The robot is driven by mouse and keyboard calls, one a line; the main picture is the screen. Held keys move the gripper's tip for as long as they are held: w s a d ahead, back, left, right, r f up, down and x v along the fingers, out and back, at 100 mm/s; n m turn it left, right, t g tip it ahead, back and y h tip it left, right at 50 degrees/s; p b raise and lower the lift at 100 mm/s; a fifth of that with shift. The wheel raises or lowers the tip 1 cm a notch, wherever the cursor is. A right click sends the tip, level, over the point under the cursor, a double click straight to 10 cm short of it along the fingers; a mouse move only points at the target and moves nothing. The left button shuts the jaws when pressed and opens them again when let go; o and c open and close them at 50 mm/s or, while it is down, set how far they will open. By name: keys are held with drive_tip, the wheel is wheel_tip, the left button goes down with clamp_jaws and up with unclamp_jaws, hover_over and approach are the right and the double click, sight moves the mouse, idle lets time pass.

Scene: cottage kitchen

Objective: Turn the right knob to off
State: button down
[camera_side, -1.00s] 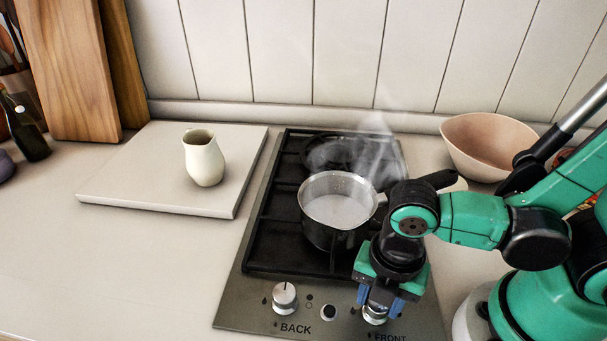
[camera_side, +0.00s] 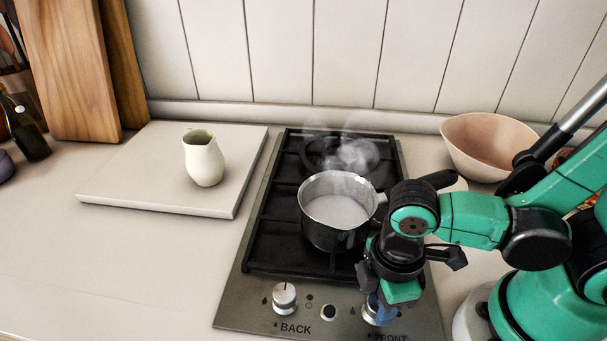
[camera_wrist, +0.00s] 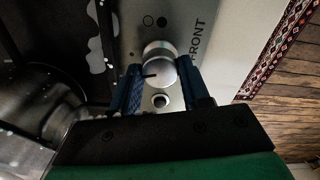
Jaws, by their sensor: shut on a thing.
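The right knob, a silver dial (camera_side: 370,314) by the FRONT label, sits on the stove's front panel. In the side view my gripper (camera_side: 382,307) covers most of it. In the wrist view the knob (camera_wrist: 158,52) lies between the blue fingers of my gripper (camera_wrist: 158,76), one finger on each side, and the gripper is shut on it. A dark pointer line shows on the knob, aimed to the left in the wrist view. The stove (camera_side: 236,312) carries a steel pot (camera_side: 312,232) with pale, steaming liquid.
The left knob (camera_side: 284,297) by the BACK label has its line pointing up. A small round button (camera_side: 328,312) sits between the knobs. The pot's dark handle reaches behind my wrist. A white jug (camera_side: 205,163) stands on a board (camera_side: 120,196). A pink bowl (camera_side: 488,147) stands at the back right.

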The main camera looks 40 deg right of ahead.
sight(378, 301)
drive_tip(key=shift+m, duration=1.9)
drive_tip(key=shift+c, duration=2.1)
unclamp_jaws()
drive_tip(key=shift+r, duration=0.15)
drive_tip(key=shift+r, duration=2.65)
